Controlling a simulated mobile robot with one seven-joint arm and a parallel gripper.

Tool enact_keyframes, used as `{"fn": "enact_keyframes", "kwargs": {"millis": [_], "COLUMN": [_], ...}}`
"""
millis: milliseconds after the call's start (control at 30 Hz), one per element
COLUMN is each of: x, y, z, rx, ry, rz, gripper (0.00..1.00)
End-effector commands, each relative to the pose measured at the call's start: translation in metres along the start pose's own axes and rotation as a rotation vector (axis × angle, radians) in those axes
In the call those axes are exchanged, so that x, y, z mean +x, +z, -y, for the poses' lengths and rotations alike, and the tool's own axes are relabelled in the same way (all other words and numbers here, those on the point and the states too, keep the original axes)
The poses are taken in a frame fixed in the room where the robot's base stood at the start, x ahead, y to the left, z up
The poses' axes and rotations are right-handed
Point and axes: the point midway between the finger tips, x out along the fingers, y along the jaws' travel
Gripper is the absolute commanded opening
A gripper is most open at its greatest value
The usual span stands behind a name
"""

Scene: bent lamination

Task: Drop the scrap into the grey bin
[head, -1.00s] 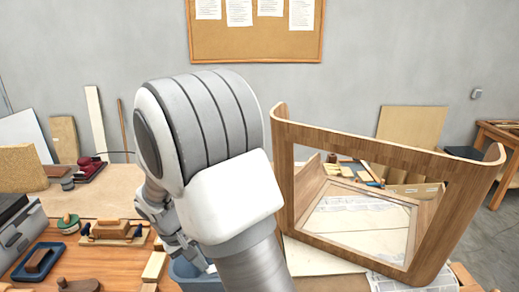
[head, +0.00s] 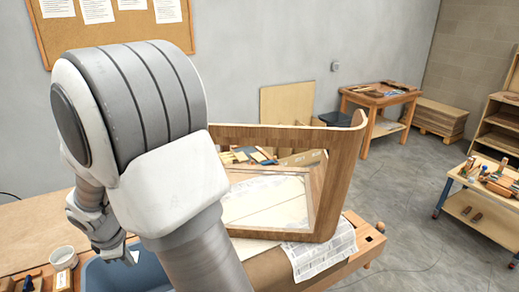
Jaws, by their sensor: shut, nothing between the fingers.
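My gripper (head: 114,254) is at the lower left, partly hidden behind my own arm. Its fingers point down over a blue-grey bin (head: 100,277), and it looks shut and empty. The bin is cut off by the lower edge, and my arm covers its right part. A small pale piece (head: 133,257) shows beside the fingertips, at the bin. I cannot tell whether it is the scrap, or whether it lies inside or touches the fingers.
A bent wooden frame (head: 333,190) stands on the bench right of my arm, with newspaper (head: 322,250) by it. A white cup (head: 63,258) and a wood block (head: 63,279) are left of the bin. Open floor (head: 400,220) lies right, before a side table (head: 378,95).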

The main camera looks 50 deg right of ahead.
Motion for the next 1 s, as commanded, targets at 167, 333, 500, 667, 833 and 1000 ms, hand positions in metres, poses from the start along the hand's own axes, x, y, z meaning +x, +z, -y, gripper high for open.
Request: {"fn": "enact_keyframes", "kwargs": {"millis": [167,333,500,667,833,1000], "x": [-0.019,-0.025,-0.022,-0.010,0.010,0.027], "y": [-0.002,-0.004,-0.005,-0.005,-0.005,-0.005], "z": [-0.013,-0.018,-0.018,-0.013,-0.007,-0.001], "rx": [-0.178,-0.274,-0.305,-0.305,-0.303,-0.303], "ry": [-0.001,0.000,-0.001,-0.002,-0.003,-0.002], "rz": [-0.058,-0.087,-0.096,-0.095,-0.094,-0.094], "gripper": [0.00,0.00,0.00,0.00,0.00,0.00]}}
